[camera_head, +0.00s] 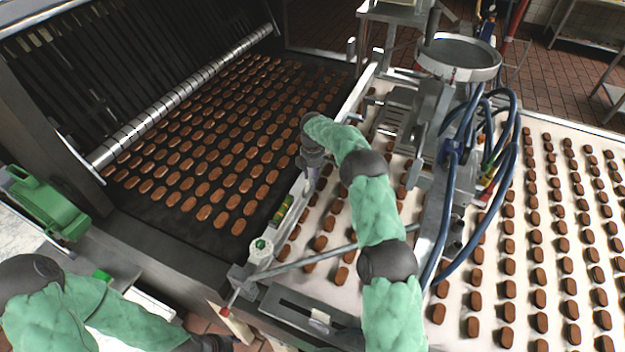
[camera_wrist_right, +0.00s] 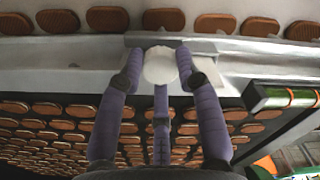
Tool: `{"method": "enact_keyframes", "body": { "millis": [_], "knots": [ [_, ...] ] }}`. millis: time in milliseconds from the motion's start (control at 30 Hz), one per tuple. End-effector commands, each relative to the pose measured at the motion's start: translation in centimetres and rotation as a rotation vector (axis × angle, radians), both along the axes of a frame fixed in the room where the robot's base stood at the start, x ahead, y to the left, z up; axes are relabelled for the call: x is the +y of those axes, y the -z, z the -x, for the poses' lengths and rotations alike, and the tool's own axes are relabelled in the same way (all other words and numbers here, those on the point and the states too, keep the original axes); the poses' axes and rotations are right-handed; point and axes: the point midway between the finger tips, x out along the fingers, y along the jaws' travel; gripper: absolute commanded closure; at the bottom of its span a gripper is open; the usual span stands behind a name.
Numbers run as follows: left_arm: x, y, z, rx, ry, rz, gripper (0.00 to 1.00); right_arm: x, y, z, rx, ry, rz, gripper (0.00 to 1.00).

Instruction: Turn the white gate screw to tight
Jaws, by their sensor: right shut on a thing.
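The white gate screw (camera_wrist_right: 160,65) shows in the right wrist view as a round white knob by a pale metal rail. My right gripper (camera_wrist_right: 161,78) has its purple-grey fingers around it, shut on the knob with fingers on both sides and one below. In the head view my right gripper (camera_head: 311,170) reaches down to the rail between the dark belt and the pale belt. The screw is hidden behind it there. My left arm comes in at the lower left, and its dark end (camera_head: 208,343) is cut by the bottom edge, so the finger state is unclear.
A dark belt (camera_head: 140,215) with rows of brown biscuits lies left of the rail, and a pale belt (camera_head: 510,262) with biscuits lies right. A white-and-green knob (camera_head: 261,247) sits at the rail's near end. Blue hoses (camera_head: 453,195) and a metal hopper (camera_head: 459,57) stand right.

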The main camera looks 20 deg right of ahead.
Motion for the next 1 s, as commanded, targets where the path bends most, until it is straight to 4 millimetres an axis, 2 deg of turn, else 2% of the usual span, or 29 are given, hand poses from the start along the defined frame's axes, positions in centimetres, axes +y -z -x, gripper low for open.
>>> {"method": "enact_keyframes", "body": {
  "millis": [100, 500, 1000],
  "knots": [
    [0.0, 1.0, 0.0, 0.000, 0.000, 0.000, 0.60, -0.1, 0.3, 0.0, -0.001, 0.097, 0.002, 0.98],
    [0.0, 2.1, 0.0, 0.000, 0.000, 0.000, 0.60, -0.1, 0.1, 0.1, 0.001, 0.334, 0.002, 0.98],
    [0.0, 2.3, 0.0, 0.000, 0.000, 0.000, 0.60, -0.1, 0.1, 0.1, 0.002, 0.394, 0.001, 0.98]
  ]
}}
